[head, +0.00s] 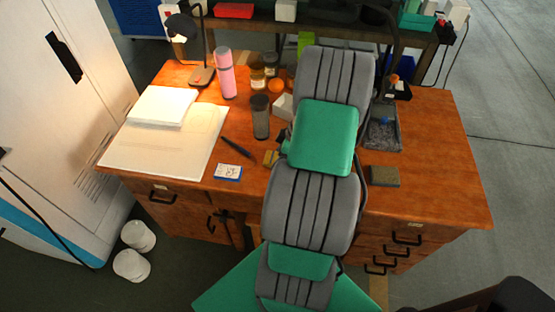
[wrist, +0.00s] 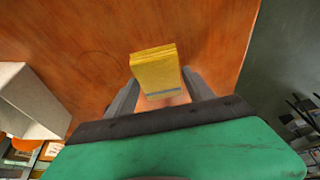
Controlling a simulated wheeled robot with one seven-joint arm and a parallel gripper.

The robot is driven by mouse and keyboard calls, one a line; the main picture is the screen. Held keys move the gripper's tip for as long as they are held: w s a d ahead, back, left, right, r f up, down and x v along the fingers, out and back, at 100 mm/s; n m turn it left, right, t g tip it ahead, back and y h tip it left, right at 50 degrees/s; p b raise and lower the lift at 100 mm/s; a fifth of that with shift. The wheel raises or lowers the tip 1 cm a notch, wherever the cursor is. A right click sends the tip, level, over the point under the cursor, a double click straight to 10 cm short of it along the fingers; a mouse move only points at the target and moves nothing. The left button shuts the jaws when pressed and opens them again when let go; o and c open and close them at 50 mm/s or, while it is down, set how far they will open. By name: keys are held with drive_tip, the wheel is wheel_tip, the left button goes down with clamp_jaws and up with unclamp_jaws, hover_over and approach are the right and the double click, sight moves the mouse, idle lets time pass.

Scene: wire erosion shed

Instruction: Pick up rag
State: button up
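A yellow folded block with a blue stripe, which looks like the rag (wrist: 156,72), shows in the middle of the wrist view on the orange-brown wooden desk. In the head view the rag (head: 270,158) is a small yellow patch beside my arm, partly hidden. My gripper (wrist: 160,78) has its two grey fingers spread, one on each side of the rag in the wrist view. I cannot tell whether the fingertips are level with the rag or still above it. No contact is clear. In the head view my arm hides most of the gripper.
A pen (head: 237,148) and a small card (head: 229,172) lie to the left. A dark block (head: 385,176) lies right. The desk's right end is clear.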

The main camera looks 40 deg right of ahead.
sight(274, 156)
drive_tip(key=c, duration=1)
drive_tip(key=shift+r, duration=0.1)
drive_tip(key=shift+r+p, duration=0.25)
drive_tip(key=shift+p, duration=0.2)
drive_tip(key=shift+w+r+b, duration=0.1)
drive_tip(key=shift+r+b, duration=0.2)
drive_tip(key=shift+b, duration=0.05)
drive_tip(key=shift+d+r+b, duration=0.1)
drive_tip(key=shift+r+b, duration=0.3)
drive_tip(key=shift+r, duration=0.5)
drive_tip(key=s+a+r, duration=0.2)
drive_tip(key=s+r, duration=0.1)
drive_tip(key=s, duration=0.1)
drive_tip(key=s+a+r+b, duration=0.1)
drive_tip(key=s+a+r, duration=0.1)
drive_tip(key=s+r, duration=0.2)
drive_tip(key=s+a+r, duration=0.2)
drive_tip(key=s+r, duration=0.1)
drive_tip(key=s, duration=0.2)
drive_tip(key=shift+r+b, duration=0.2)
drive_tip(key=shift+b, duration=0.2)
drive_tip(key=shift+d, duration=0.1)
